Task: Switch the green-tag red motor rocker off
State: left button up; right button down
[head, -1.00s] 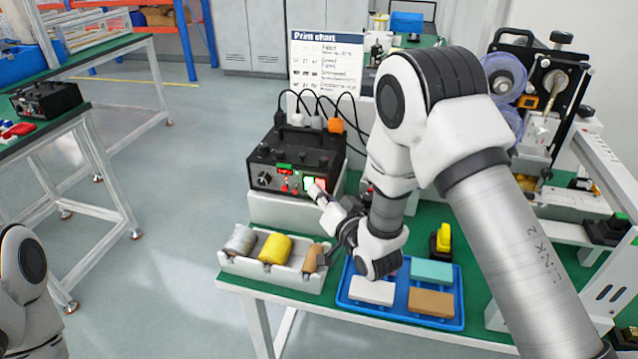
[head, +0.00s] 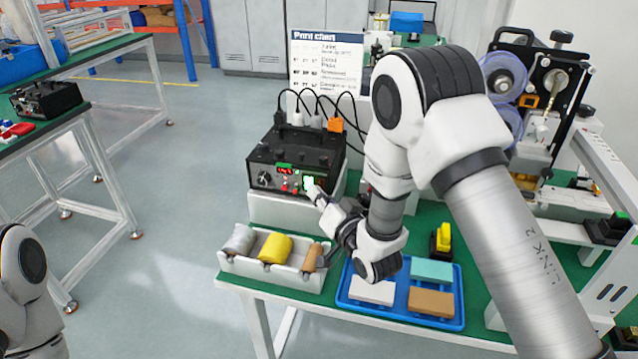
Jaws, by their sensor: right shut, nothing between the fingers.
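A black control box (head: 297,152) stands on a white stand on the green table. The red rocker beside the green tag is mostly hidden by my fingertips, and no bright red shows there. My right gripper (head: 315,190) is shut and empty, its tips at the front panel by the green tag. I cannot tell whether they touch. My left gripper is out of view.
A white holder (head: 288,278) with several rolls stands in front of the box. A blue tray (head: 390,318) with coloured blocks and a yellow-topped black part (head: 441,238) are at the right. Cables rise behind the box. A coding machine (head: 535,90) stands at the far right.

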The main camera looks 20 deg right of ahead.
jog(key=shift+s+a, duration=0.15)
jog(key=shift+s, duration=0.05)
jog(key=shift+f, duration=0.1)
jog(key=shift+s+a+f+b, duration=0.2)
jog(key=shift+s+a, duration=0.5)
jog(key=shift+s, duration=0.35)
jog(key=shift+s+a+f+b, duration=0.1)
jog(key=shift+s+a+f, duration=0.05)
jog(key=shift+s+a, duration=0.7)
jog(key=shift+s+d, duration=0.15)
